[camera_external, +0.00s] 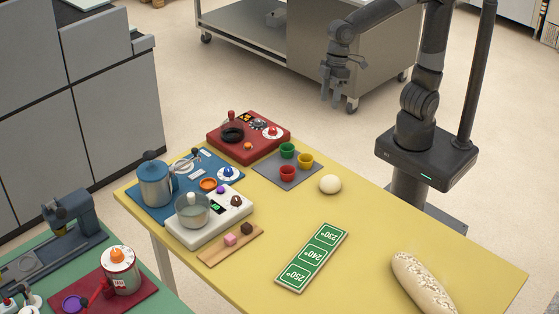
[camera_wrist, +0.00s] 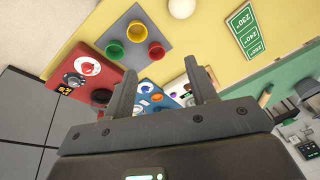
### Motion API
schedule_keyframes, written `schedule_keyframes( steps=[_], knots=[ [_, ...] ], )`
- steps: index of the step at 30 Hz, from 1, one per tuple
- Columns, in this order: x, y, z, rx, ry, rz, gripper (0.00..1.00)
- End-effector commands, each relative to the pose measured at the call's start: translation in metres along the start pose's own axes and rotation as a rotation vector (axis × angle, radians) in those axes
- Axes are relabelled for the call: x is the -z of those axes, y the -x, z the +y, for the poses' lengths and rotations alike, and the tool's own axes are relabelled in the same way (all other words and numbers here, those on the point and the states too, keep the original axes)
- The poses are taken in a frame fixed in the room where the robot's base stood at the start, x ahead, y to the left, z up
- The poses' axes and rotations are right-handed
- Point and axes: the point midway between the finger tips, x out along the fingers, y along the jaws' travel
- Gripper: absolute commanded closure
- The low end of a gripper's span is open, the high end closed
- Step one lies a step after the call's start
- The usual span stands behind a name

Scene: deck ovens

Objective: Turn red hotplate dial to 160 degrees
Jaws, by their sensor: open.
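The red hotplate (camera_external: 248,137) sits at the far corner of the yellow table in the external view. Its white dial with a red knob (camera_external: 273,132) is at its right end; a black burner ring (camera_external: 232,135) is at its left. In the wrist view the red hotplate (camera_wrist: 97,72) is left of the fingers, with its dial (camera_wrist: 87,68) visible; the dial's numbers are too small to read. My gripper (camera_external: 333,98) is open and empty, raised in the air beyond the table's far edge, apart from the hotplate. Its two fingers also show in the wrist view (camera_wrist: 163,95).
A grey mat (camera_external: 270,176) with green, yellow and red cups lies beside the hotplate. A blue board (camera_external: 148,213) with a metal pot, a white scale (camera_external: 235,215), a dough ball (camera_external: 330,184), a green sign (camera_external: 312,257) and a loaf (camera_external: 424,281) share the table.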

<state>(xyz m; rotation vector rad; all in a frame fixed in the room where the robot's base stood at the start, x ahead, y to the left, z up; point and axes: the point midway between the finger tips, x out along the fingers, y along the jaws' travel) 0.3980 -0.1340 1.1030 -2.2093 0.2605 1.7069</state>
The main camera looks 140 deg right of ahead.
Motion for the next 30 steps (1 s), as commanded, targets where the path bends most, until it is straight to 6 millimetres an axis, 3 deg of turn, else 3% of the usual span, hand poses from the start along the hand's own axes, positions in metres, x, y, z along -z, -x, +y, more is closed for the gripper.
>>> schedule_keyframes(
  steps=[3, 9, 18, 24, 30],
  knots=[
    [0.026, -0.017, 0.035, -0.023, -0.086, -0.043, 0.48],
    [0.058, -0.046, 0.097, -0.071, -0.218, -0.104, 0.48],
    [0.083, -0.081, 0.189, -0.165, -0.371, -0.173, 0.48],
    [0.086, -0.091, 0.216, -0.196, -0.408, -0.191, 0.48],
    [0.082, -0.107, 0.22, -0.198, -0.412, -0.195, 0.48]
  ],
)
